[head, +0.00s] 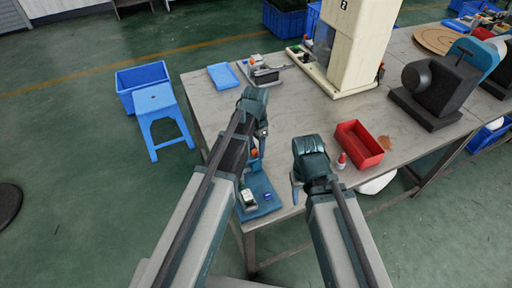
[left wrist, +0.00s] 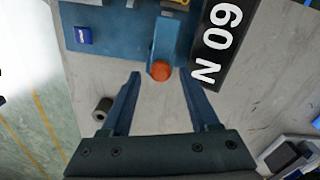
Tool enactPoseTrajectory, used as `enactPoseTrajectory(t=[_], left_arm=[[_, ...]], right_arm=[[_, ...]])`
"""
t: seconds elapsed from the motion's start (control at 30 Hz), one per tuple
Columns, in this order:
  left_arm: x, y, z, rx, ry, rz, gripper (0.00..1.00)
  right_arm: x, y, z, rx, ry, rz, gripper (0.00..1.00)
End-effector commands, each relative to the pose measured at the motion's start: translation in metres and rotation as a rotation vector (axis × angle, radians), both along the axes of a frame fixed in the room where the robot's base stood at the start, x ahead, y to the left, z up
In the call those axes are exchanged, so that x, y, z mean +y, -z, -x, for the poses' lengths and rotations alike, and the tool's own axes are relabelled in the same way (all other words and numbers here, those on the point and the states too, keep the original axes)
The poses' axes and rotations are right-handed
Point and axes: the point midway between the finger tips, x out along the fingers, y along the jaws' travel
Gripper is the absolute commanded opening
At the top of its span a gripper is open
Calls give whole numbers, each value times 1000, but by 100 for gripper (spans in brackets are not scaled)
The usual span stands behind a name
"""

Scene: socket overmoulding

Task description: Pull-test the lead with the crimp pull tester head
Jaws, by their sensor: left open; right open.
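The pull tester shows in the head view as a blue base (head: 262,184) at the table's front edge, partly hidden by my left arm. In the left wrist view its blue upright (left wrist: 165,40) carries an orange round knob (left wrist: 161,70), beside a black plate marked "60 N" (left wrist: 218,40). My left gripper (left wrist: 160,74) is open, its fingertips on either side of the knob in that picture; contact cannot be told. My right gripper (head: 297,184) is open and apart, to the right of the base. I cannot make out the lead.
A small blue block (left wrist: 84,35) sits on the base. A small grey cylinder (left wrist: 103,105) lies on the table. A red bin (head: 360,144) and a red-tipped bottle (head: 341,161) stand right of my right gripper. A cream machine (head: 357,50) stands behind. Table between is clear.

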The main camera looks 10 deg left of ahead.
Motion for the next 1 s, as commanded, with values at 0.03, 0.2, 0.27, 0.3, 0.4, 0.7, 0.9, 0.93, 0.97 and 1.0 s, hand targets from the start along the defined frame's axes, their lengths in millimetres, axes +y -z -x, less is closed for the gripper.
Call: enactPoseTrajectory(t=[0.03,0.2,0.27,0.3,0.4,0.7,0.9,0.93,0.97,1.0], left_arm=[[0,-4,0,0,0,0,62],[0,-18,0,0,0,0,62],[0,-25,0,0,0,0,62],[0,-31,0,0,0,0,62],[0,-45,0,0,0,0,62],[0,-91,0,0,0,0,62],[0,-121,0,-1,1,1,62],[0,-124,0,-1,1,1,62],[0,-128,0,-1,1,1,62],[0,-131,0,-1,1,1,62]], right_arm=[[0,-4,0,0,0,0,50],[0,-18,0,0,0,0,50],[0,-25,0,0,0,0,50],[0,-31,0,0,0,0,50],[0,-45,0,0,0,0,50],[0,-91,0,0,0,0,50],[0,-121,0,0,-2,0,50],[0,-124,0,0,-2,0,50],[0,-127,0,0,-2,0,50],[0,-131,0,0,-2,0,50]])
